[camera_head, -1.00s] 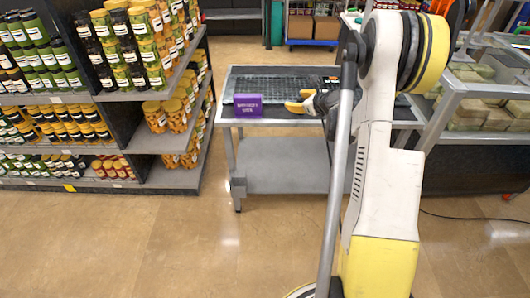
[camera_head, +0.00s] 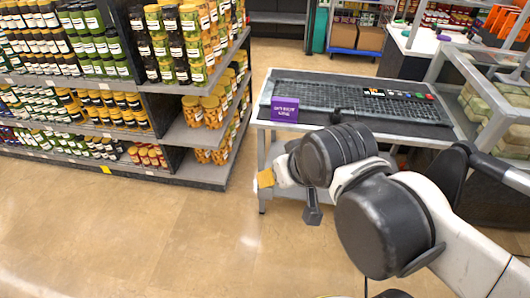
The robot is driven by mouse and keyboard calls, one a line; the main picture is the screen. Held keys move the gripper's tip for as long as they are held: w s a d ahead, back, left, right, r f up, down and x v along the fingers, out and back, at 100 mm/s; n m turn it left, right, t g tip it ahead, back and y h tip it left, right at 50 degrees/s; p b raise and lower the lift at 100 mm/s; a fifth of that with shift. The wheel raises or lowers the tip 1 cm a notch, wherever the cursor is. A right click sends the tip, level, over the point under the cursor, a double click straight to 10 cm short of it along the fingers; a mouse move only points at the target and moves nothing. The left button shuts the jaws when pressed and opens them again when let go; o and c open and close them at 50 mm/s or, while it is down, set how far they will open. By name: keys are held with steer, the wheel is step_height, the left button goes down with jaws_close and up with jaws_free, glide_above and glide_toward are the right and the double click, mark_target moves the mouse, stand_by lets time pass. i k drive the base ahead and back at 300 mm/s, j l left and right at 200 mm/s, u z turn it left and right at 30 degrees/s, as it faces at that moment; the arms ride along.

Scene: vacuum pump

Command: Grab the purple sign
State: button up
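The purple sign (camera_head: 285,108) is a small block with white lettering. It stands upright on the near left corner of the grey metal cart's top (camera_head: 283,92). My gripper (camera_head: 265,179) is in front of and below the sign, at the left end of my arm, and apart from the sign. I cannot tell whether the fingers are open or shut.
Shelves of jars (camera_head: 205,112) stand to the left of the cart. A metal-framed rack (camera_head: 480,95) stands at the right. The floor (camera_head: 140,235) in front is clear.

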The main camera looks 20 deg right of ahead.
mark_target(285, 110)
steer(key=i+l, duration=0.15)
steer(key=l, duration=0.55)
steer(key=i+l+u, duration=0.1)
steer(key=l, duration=0.6)
steer(key=i+l, duration=0.1)
steer(key=l, duration=0.6)
steer(key=i+l+u, duration=0.1)
steer(key=l, duration=0.6)
